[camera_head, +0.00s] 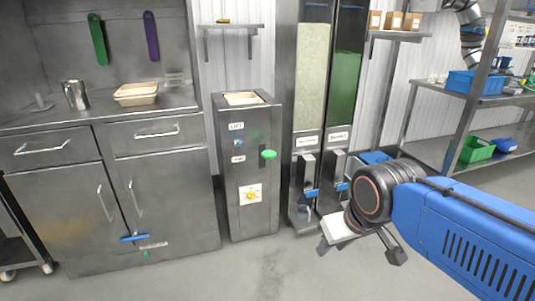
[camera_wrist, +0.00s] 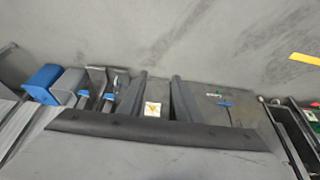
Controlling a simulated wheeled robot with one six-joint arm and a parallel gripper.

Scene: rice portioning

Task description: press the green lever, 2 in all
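The green lever (camera_head: 268,154) has a round green knob and sticks out from the front of a narrow grey machine (camera_head: 233,209) in the head view. It is not visible in the wrist view. My gripper (camera_head: 361,251) is in front of the dispensers, to the right of the lever and lower in the picture, well apart from it. Its two fingers are spread with nothing between them. In the wrist view my gripper (camera_wrist: 160,76) also shows as two separate dark fingers, with the machine's white panel and yellow knob (camera_wrist: 153,108) beyond them.
Two tall dispensers, one with pale grain (camera_head: 311,80) and one green (camera_head: 344,85), stand right of the machine, with blue handles low down. A steel cabinet (camera_head: 165,190) stands left. A shelf rack (camera_head: 450,130) with bins is right. The floor in front is clear.

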